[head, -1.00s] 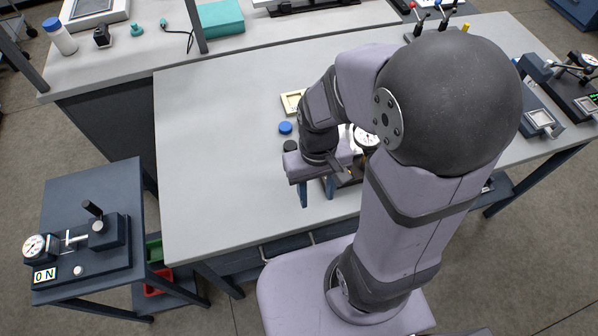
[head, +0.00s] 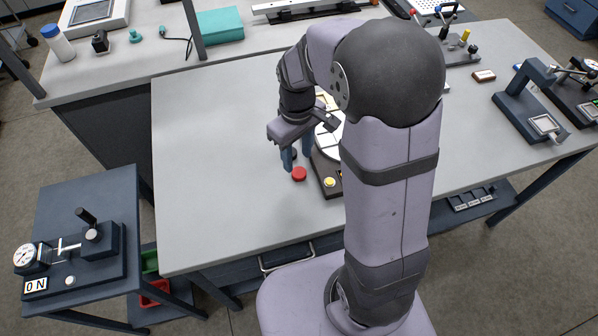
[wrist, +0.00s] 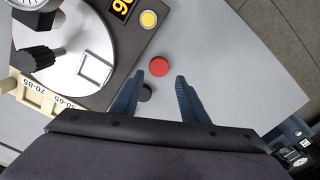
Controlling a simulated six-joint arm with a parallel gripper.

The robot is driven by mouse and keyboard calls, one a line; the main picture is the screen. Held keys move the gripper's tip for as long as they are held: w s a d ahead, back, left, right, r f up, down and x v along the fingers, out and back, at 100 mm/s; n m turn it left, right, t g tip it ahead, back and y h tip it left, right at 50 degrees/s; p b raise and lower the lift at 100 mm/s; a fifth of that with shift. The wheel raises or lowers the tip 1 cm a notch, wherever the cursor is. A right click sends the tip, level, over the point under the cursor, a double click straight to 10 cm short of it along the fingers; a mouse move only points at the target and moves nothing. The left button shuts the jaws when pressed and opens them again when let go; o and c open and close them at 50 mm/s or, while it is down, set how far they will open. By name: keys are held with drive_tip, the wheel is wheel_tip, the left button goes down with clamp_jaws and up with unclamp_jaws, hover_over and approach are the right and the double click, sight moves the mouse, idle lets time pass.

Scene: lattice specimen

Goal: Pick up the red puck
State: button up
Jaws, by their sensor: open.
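The red puck (head: 299,174) lies flat on the grey table, just left of the dial device's front corner. In the wrist view the red puck (wrist: 160,66) shows just beyond my fingertips, roughly centred between them. My gripper (head: 297,161) points down with its fingers apart, close behind the red puck in the head view. In the wrist view my gripper (wrist: 159,78) is open and nothing is clamped in it. A black puck (wrist: 146,92) shows between the fingers, partly covered by the left one.
A dark device with a white round plate (wrist: 75,45) and a yellow button (head: 330,182) stands close right of the red puck. A cream labelled tray (wrist: 40,98) is beside it. The table's left part (head: 210,170) is clear.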

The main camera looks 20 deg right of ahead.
sight(299, 172)
drive_tip(key=shift+s+d+f+p, duration=0.1)
drive_tip(key=shift+f+p, duration=0.35)
drive_tip(key=shift+f, duration=1)
drive_tip(key=shift+d+f+p, duration=0.1)
drive_tip(key=shift+f+p, duration=0.35)
drive_tip(key=shift+f, duration=0.95)
drive_tip(key=c, duration=0.8)
